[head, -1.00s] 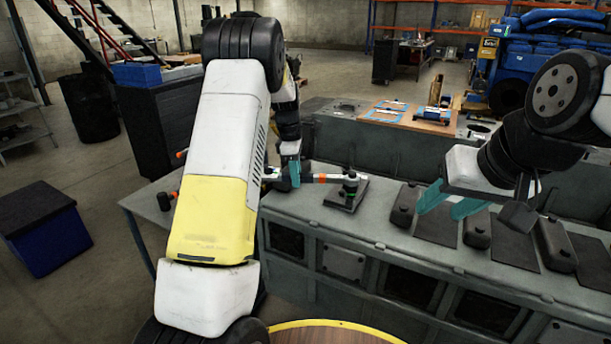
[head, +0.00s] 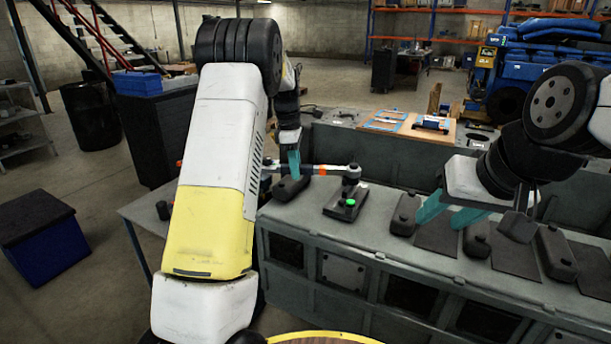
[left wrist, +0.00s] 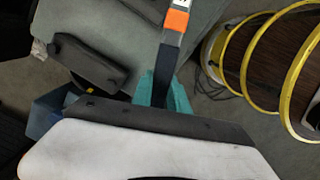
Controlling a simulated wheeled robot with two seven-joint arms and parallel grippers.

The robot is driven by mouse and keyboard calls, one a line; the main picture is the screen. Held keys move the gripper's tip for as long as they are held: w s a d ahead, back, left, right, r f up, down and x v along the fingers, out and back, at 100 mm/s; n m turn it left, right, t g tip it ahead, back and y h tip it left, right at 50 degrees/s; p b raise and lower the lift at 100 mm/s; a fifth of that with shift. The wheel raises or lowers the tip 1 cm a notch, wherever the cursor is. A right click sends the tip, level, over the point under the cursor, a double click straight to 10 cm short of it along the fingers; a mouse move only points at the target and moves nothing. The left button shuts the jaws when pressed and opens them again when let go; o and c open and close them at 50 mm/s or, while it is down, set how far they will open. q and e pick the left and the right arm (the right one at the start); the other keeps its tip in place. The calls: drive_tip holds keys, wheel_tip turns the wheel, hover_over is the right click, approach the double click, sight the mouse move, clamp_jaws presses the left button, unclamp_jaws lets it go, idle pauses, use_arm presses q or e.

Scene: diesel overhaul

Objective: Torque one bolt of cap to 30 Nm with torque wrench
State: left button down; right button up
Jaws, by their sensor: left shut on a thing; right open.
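My left gripper (head: 293,165) is shut on the torque wrench (head: 325,170), around its handle. The wrench has an orange band and lies about level. Its dark head (head: 351,172) is above a dark cap (head: 341,208) on the bench, with a visible gap. A bright green round mark shows on top of this cap. In the left wrist view, the teal fingers (left wrist: 163,90) hold the dark handle below the orange band (left wrist: 176,20). My right gripper (head: 450,208) is open and empty above the bench to the right.
Other dark caps (head: 404,213) and flat dark mats (head: 437,236) line the grey bench (head: 335,240). One block (head: 290,188) is just below my left gripper. A board with parts (head: 405,125) stands behind. A yellow rail (head: 320,336) is at the bottom.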

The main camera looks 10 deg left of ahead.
use_arm(q)
drive_tip(key=shift+r, duration=0.95)
drive_tip(key=s+d, duration=0.1)
drive_tip(key=s, duration=0.5)
drive_tip(key=shift+s+d, duration=0.4)
